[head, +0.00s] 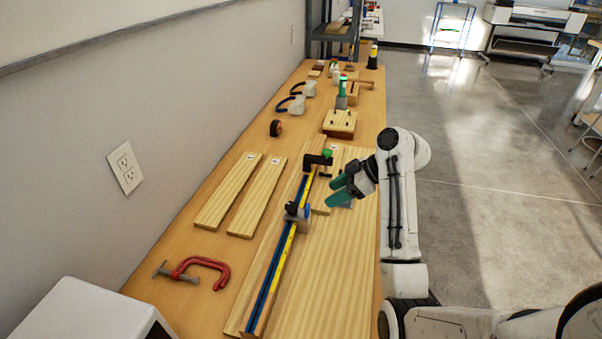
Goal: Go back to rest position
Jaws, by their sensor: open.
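My gripper (339,190) has green fingertips and is at the end of my white and black arm. It points left over the wooden bench, just right of a long bar clamp (277,258) with a blue and yellow bar. Its fingers are apart and I see nothing between them. The gripper appears close above a wide pale board (335,270); the exact height is hard to tell. The arm comes up along the bench's right edge.
Two narrow boards (228,192) and a red C-clamp (192,271) lie left of the bar clamp. Small tools and a wooden block (340,123) stand farther back on the bench. A white box (90,312) is at lower left. The floor (500,170) at right is open.

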